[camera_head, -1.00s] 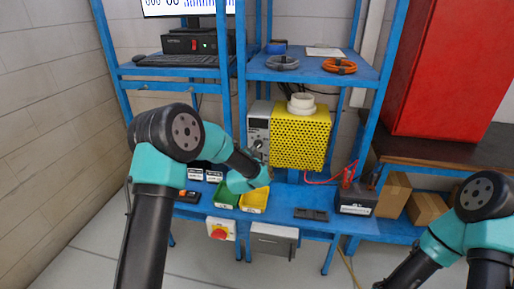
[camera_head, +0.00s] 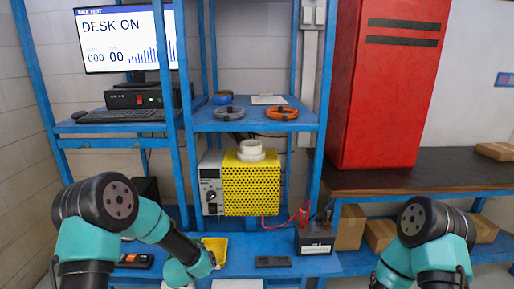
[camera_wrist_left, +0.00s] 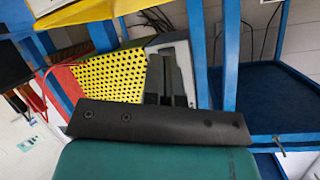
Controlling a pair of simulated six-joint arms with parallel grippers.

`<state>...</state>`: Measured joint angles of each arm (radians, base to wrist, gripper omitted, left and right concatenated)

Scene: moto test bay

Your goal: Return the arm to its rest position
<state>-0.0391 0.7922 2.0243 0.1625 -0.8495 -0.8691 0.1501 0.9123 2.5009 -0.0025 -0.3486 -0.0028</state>
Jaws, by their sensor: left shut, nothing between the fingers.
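My left arm (camera_head: 150,225) comes in at the lower left of the head view, bent toward the blue bench. Its wrist end is beside the yellow bin (camera_head: 216,247) and covers part of it; its fingers are hard to make out there. In the left wrist view my left gripper (camera_wrist_left: 171,68) shows as dark fingers close together, shut and empty, beyond a dark mounting plate. The yellow perforated box (camera_wrist_left: 112,76) lies behind them. My right arm (camera_head: 425,240) is at the lower right; its gripper is out of the picture.
A monitor (camera_head: 125,38) reads DESK ON. A red cabinet (camera_head: 390,95) stands right.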

